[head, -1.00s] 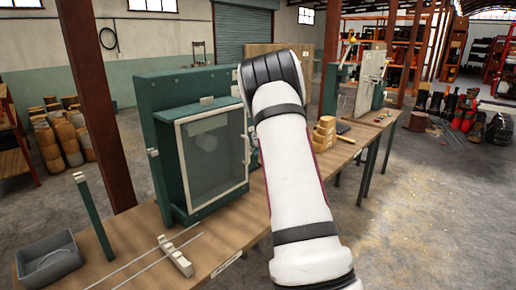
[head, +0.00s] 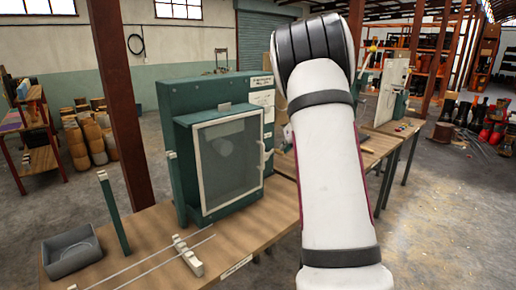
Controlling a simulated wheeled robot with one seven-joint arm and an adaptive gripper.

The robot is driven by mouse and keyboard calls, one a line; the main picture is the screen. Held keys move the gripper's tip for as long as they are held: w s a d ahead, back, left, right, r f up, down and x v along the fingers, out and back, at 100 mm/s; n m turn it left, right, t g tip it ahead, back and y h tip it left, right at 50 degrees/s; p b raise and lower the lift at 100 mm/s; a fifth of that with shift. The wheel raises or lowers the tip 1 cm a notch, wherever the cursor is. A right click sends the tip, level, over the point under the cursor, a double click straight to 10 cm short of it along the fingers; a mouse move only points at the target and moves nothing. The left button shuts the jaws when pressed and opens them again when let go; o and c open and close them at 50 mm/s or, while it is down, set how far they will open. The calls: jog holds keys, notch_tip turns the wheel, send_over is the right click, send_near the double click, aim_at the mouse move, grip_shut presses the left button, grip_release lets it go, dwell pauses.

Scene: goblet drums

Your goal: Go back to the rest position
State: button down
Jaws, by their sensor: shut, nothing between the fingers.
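My white and black arm rises through the right of the middle in the head view and bends away at its top. My gripper is hidden behind the arm, so its fingers do not show. A green cabinet (head: 165,98) with a closed, pale-framed glass door (head: 228,165) stands upright on the wooden workbench (head: 140,235), left of my arm. The door has a pale handle on its right side. A round shape shows dimly behind the glass.
A grey bin (head: 70,252), a green post (head: 113,212) and a white notched rack (head: 188,255) with thin rods are on the near bench. A rust-brown column (head: 118,110) stands behind. Another bench continues beyond my arm. Open concrete floor (head: 440,220) lies to the right.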

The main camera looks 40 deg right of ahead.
jog(key=shift+r, duration=0.1)
jog(key=w+a+r+m+t+h, duration=0.1)
jog(key=a+r+m, duration=0.25)
jog(key=r, duration=0.25)
jog(key=w+a+r+m+t+h, duration=0.1)
jog(key=a+r+m+t, duration=0.1)
jog(key=r+m, duration=0.3)
jog(key=s+a+r+m+h, duration=0.3)
jog(key=s+a+r+m, duration=0.2)
jog(key=a+r+m, duration=0.25)
jog(key=s+a+f+m+g+y, duration=0.2)
jog(key=s+a+f+m, duration=0.2)
jog(key=s+a, duration=0.5)
jog(key=s+a+f+m+g+y, duration=0.2)
jog(key=s+a+m, duration=0.5)
jog(key=a, duration=0.5)
jog(key=s+a+f+m+g+y, duration=0.2)
jog(key=s+a+f+m, duration=0.3)
jog(key=s+a, duration=0.5)
jog(key=shift+s+a+f+m+y, duration=0.4)
jog(key=shift+s+y, duration=0.3)
jog(key=shift+s, duration=0.4)
